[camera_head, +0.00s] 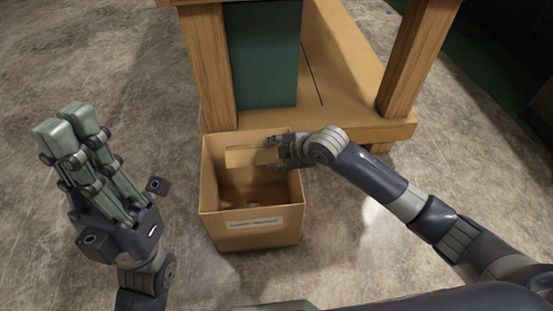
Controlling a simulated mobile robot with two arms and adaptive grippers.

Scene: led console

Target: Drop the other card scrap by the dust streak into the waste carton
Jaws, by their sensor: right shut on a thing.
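The waste carton (252,236) is an open cardboard box with a pale label on its front wall, standing on the floor in the middle of the head view. My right gripper (280,153) is over the carton's right back part and is shut on a flat tan card scrap (250,157). The scrap points left, across the carton's opening. Some small bits show dimly on the carton's bottom. My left gripper (70,125) is left of the carton, apart from it, with nothing visible held; its fingers look close together. No dust streak can be made out.
A wooden stand (350,117) with thick posts and a low shelf is right behind the carton. A dark green panel (262,55) stands on the shelf. The concrete floor (110,60) is clear at the left.

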